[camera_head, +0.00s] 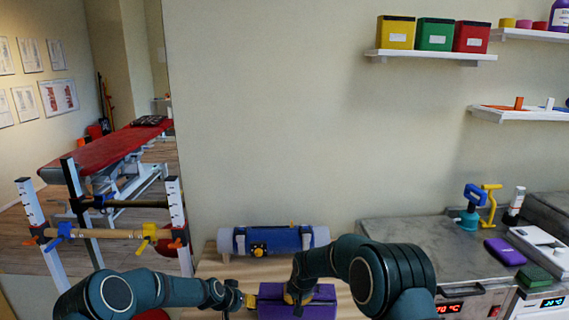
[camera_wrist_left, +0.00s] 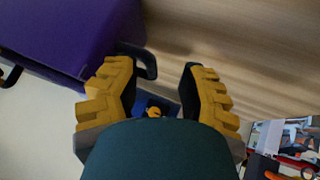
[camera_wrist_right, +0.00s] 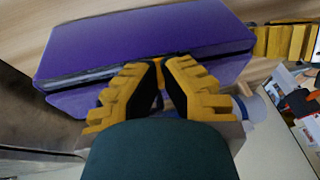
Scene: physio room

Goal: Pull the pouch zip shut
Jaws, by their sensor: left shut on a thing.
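A purple pouch (camera_head: 318,310) lies on the wooden table below me, partly hidden by my right arm. In the right wrist view the pouch (camera_wrist_right: 150,38) shows a dark zip seam (camera_wrist_right: 80,77) along its side. My right gripper (camera_wrist_right: 161,64) is at that seam, its tips close together on a small dark and orange piece, apparently the zip pull. My left gripper (camera_wrist_left: 160,68) is at one end of the pouch (camera_wrist_left: 62,30), shut on a black end tab (camera_wrist_left: 142,62). The tab shows by one finger, and the fingers look spread. How far the zip is closed cannot be told.
A blue roll (camera_head: 285,240) with white ends lies behind the pouch on the table (camera_head: 222,268). A grey counter (camera_head: 410,235) with appliances and a purple case (camera_head: 505,251) stands to the right. A rack with bars (camera_head: 110,233) stands at the left.

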